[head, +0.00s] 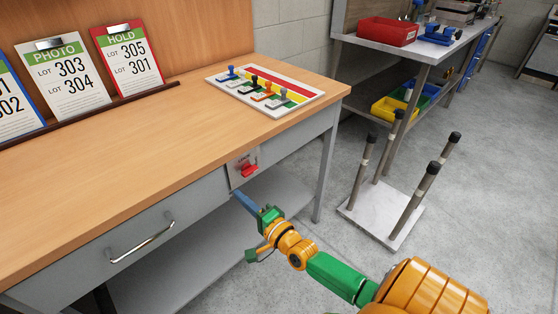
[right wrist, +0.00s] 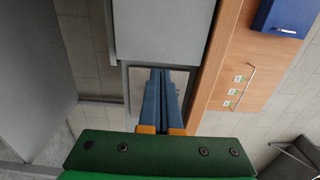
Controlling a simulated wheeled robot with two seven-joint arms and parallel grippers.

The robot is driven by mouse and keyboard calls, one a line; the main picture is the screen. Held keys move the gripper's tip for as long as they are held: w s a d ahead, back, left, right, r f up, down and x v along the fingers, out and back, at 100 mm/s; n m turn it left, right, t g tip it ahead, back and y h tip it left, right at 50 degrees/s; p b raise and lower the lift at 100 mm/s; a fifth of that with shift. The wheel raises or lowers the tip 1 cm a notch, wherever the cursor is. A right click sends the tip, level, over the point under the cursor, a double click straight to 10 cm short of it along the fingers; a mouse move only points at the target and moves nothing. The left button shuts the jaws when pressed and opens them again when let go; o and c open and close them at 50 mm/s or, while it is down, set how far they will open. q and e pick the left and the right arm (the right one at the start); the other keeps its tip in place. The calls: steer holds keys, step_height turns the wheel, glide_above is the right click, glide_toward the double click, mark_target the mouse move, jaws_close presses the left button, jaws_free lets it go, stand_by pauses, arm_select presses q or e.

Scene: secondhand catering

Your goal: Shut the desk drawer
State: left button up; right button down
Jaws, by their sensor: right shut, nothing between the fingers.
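The desk drawer (head: 190,208) has a grey front with a silver bar handle (head: 142,240), under the wooden desk top at the left of the head view. Its front looks close to the desk face; I cannot tell how far it stands out. My right gripper (head: 238,196) is shut and empty, its blue fingers pointing at the desk front near the drawer's right end, below a plate with a red switch (head: 249,170). In the right wrist view the closed fingers (right wrist: 161,74) overlap a pale plate beside a grey panel (right wrist: 163,30). Contact cannot be told. My left gripper is out of view.
The desk top (head: 130,155) carries a board (head: 300,97) with coloured stripes and several small levers. Clipboards (head: 65,80) lean at its back. An upturned stool-like stand (head: 380,215) is on the floor to the right. A bench with a red tray (head: 387,32) is behind.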

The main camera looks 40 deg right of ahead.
steer(key=s, duration=1)
steer(key=s+a+f+n+g+p, duration=0.15)
steer(key=s+f+n+g, duration=0.35)
steer(key=f, duration=0.6)
steer(key=s+f+n+g+p, duration=0.2)
steer(key=s+f+n+g, duration=0.3)
steer(key=f, duration=0.6)
steer(key=s+a+f+n+g+p, duration=0.1)
steer(key=s+a+f+n+g, duration=0.1)
steer(key=s, duration=0.7)
steer(key=s+a+f+n+g+p, duration=0.1)
steer(key=s+a+f+n+g, duration=0.1)
steer(key=s+f+n+g, duration=0.3)
steer(key=s+f+n, duration=0.1)
steer(key=s+n, duration=0.2)
steer(key=s, duration=0.1)
steer(key=shift+a+f+h, duration=0.15)
steer(key=shift+f+h, duration=0.05)
steer(key=shift+h, duration=0.1)
steer(key=shift+w, duration=0.1)
